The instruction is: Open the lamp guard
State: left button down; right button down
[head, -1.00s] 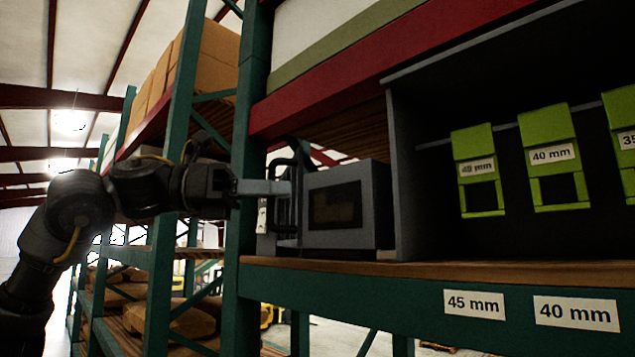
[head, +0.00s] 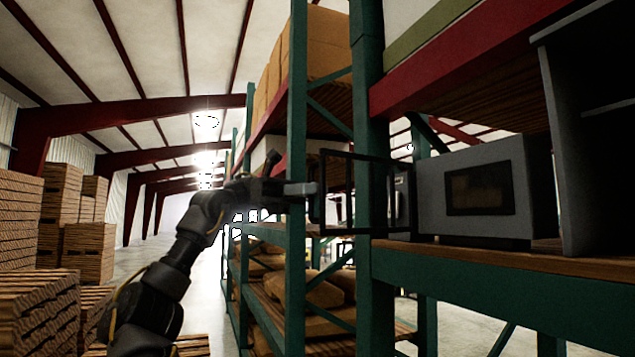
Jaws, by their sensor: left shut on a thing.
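The lamp guard (head: 323,212) is a thin black rectangular frame. It stands out to the left of a grey box (head: 431,190) with a dark window, swung away from it, in front of a green rack post. My left gripper (head: 311,188) is shut on the guard's far left upright bar, with the arm reaching up from the lower left. The guard's right side meets a small light-coloured part (head: 401,195) at the box's left end; the hinge is too dark to make out. My right gripper is out of view.
The box stands on a wooden shelf with a green beam (head: 480,292). A green rack post (head: 369,110) is close behind the guard. Stacked wooden crates (head: 90,250) stand at the left. The aisle floor (head: 205,265) between looks open.

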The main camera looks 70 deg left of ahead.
pick_arm(q)
jog(key=shift+w+a, duration=0.1)
jog(key=shift+a, duration=1.45)
jog(key=c, duration=1.7)
grip_release()
jog(key=shift+c, duration=0.2)
jog(key=shift+o, duration=0.5)
jog(key=shift+w, duration=0.15)
jog(key=p+v, duration=0.2)
jog(key=v, duration=0.8)
jog(key=shift+a, duration=0.3)
